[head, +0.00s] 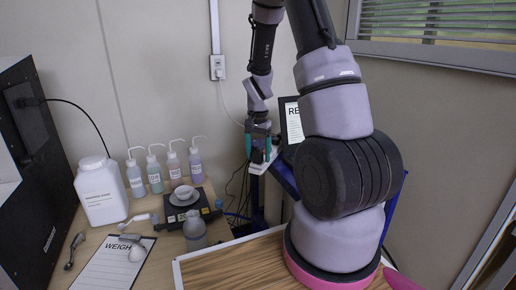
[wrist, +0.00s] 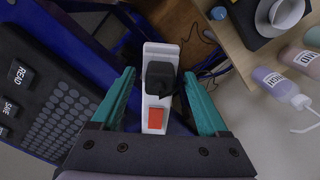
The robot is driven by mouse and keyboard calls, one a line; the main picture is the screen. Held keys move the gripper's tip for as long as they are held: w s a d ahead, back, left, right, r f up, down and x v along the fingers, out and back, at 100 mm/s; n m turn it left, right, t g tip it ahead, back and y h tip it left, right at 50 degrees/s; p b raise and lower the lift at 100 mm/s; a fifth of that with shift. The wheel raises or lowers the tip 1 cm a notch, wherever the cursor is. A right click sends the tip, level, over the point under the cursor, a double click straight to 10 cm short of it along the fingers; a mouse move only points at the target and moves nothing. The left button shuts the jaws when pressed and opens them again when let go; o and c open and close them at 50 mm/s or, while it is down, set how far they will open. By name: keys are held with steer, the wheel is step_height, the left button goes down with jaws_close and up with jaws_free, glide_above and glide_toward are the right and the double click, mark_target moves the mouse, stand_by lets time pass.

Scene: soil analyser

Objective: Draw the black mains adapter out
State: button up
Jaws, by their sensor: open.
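The black mains adapter (wrist: 160,77) sits on a white power strip (wrist: 156,52) with a red switch (wrist: 155,118), seen in the wrist view. The adapter appears plugged into the strip. My gripper (wrist: 163,80) is open, with one teal finger on each side of the adapter and strip. A gap shows between each finger and the adapter. In the head view my gripper (head: 261,150) hangs over the white strip (head: 262,166) beside the blue frame, and the adapter is mostly hidden there.
A blue frame (head: 282,180) stands by the strip. A dark keypad device (wrist: 50,90) is close on the left in the wrist view. The bench (wrist: 240,60) holds a scale (head: 185,207), wash bottles (head: 173,165) and a white jug (head: 100,190). Cables hang behind the strip.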

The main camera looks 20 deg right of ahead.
mark_target(258, 152)
jaws_close()
steer(key=c, duration=0.9)
jaws_free()
steer(key=shift+c, duration=0.2)
jaws_close()
steer(key=shift+r, duration=0.65)
steer(key=shift+r, duration=2.05)
